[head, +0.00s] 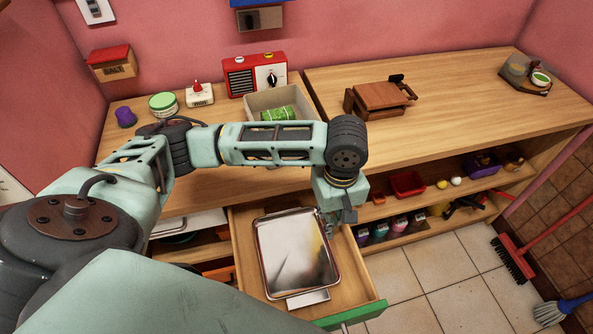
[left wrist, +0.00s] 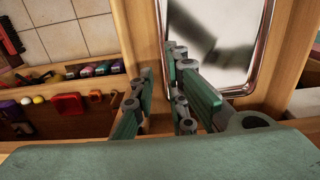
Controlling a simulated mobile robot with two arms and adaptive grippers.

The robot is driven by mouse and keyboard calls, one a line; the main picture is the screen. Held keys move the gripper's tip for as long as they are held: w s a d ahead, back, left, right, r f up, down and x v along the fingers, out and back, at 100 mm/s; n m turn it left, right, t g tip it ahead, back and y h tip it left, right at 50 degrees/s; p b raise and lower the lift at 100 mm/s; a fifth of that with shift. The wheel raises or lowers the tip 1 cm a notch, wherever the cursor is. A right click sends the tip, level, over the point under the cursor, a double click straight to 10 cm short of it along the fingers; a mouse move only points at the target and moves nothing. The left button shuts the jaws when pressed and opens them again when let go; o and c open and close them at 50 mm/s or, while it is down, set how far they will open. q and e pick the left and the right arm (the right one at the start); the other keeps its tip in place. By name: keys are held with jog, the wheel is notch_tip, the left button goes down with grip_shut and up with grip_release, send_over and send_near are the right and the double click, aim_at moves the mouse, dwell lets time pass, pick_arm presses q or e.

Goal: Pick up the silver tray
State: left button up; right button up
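The silver tray (head: 298,255) is a shiny rectangular tray with a raised rim. It lies in an open wooden drawer (head: 248,262), and part of it shows at the top of the left wrist view (left wrist: 222,45). My left gripper (head: 329,222) is at the tray's far right corner, beside the drawer's right wall. In the left wrist view its fingers (left wrist: 158,88) are apart with nothing seen held between them. One finger overlaps the tray and the other is out past its edge; contact cannot be told. My right gripper is not in view.
The drawer has a green front (head: 350,314). The counter above holds a grey bin (head: 262,101), a red radio (head: 240,78) and a wooden board item (head: 382,95). Shelves right of the drawer hold a red bin (head: 408,184) and jars. Tiled floor (head: 450,265) is open at right.

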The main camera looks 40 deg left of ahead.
pick_arm(q)
jog(key=f, duration=0.8)
jog(key=shift+s+d+f, duration=0.2)
jog(key=shift+s+f, duration=0.1)
jog(key=shift+s, duration=0.05)
jog(key=shift+c, duration=0.2)
grip_shut()
jog(key=shift+r, duration=0.1)
